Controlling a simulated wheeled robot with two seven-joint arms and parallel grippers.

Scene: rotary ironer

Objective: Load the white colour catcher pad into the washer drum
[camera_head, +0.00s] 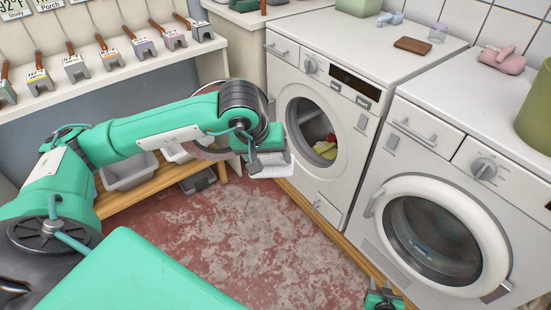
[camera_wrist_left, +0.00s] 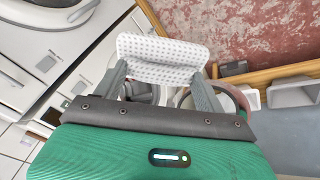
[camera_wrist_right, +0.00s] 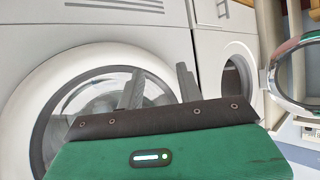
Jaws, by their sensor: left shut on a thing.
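The white dotted pad (camera_wrist_left: 162,58) is held between the two fingers of my left gripper (camera_wrist_left: 160,84). In the head view the pad (camera_head: 272,170) sticks out beneath my left gripper (camera_head: 268,160), left of and apart from the left machine's drum opening (camera_head: 308,122). That drum is open and holds yellow and red cloth (camera_head: 326,150). My right gripper (camera_head: 383,298) is at the bottom edge of the head view. In the right wrist view its fingers (camera_wrist_right: 160,85) are apart with nothing between them, facing the machines.
The left machine's open door (camera_head: 205,152) is partly hidden behind my left arm. The right machine's round door (camera_head: 435,240) is shut. A wooden low shelf (camera_head: 150,188) with grey bins stands behind my left arm. The red floor (camera_head: 225,235) is clear.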

